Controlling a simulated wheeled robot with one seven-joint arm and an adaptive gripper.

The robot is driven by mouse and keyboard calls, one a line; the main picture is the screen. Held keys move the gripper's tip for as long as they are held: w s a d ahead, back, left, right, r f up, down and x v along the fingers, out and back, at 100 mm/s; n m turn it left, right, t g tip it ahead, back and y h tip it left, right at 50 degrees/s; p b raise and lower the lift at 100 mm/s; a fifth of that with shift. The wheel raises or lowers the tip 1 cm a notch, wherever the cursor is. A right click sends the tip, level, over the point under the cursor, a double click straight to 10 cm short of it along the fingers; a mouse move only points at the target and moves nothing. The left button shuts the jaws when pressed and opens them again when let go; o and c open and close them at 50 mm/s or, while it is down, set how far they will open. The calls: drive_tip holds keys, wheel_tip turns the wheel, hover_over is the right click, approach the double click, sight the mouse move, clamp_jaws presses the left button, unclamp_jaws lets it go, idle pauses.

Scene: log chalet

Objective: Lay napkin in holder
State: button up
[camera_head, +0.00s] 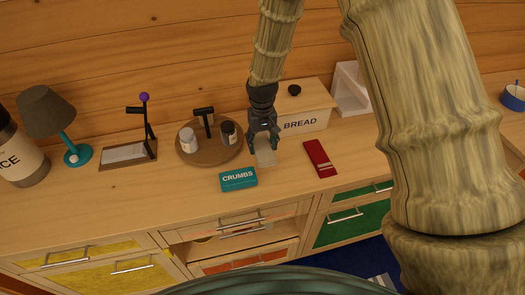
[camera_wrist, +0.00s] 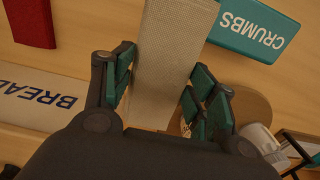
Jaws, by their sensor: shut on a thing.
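My gripper (camera_head: 264,144) is shut on a pale woven napkin (camera_head: 266,157), which hangs below the fingers over the counter, between the CRUMBS box and the BREAD box. In the wrist view the napkin (camera_wrist: 168,62) runs as a flat strip between my teal-padded fingers (camera_wrist: 160,75). Whether its lower end touches the counter is unclear. A flat tray with a dark post and purple knob (camera_head: 144,97), which looks like the napkin holder (camera_head: 112,165), stands on the counter to the left, well apart from my gripper. A pale sheet-like area shows in it.
A round wooden tray (camera_head: 208,160) with two jars and a black-handled item stands between gripper and holder. The teal CRUMBS box (camera_head: 238,179), red box (camera_head: 320,158) and BREAD box (camera_head: 310,105) are close by. A lamp (camera_head: 52,115) stands farther left. The counter's front left is clear.

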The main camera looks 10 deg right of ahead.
sight(262, 153)
drive_tip(key=shift+s+f+p, duration=0.2)
drive_tip(key=shift+f+p, duration=1)
drive_tip(key=shift+f, duration=1.35)
drive_tip(key=shift+w+f+p, duration=0.25)
drive_tip(key=shift+f+p, duration=0.25)
drive_tip(key=shift+f, duration=0.15)
drive_tip(key=shift+f, duration=0.2)
drive_tip(key=o, duration=0.8)
drive_tip(key=shift+o, duration=0.2)
drive_tip(key=shift+r, duration=0.25)
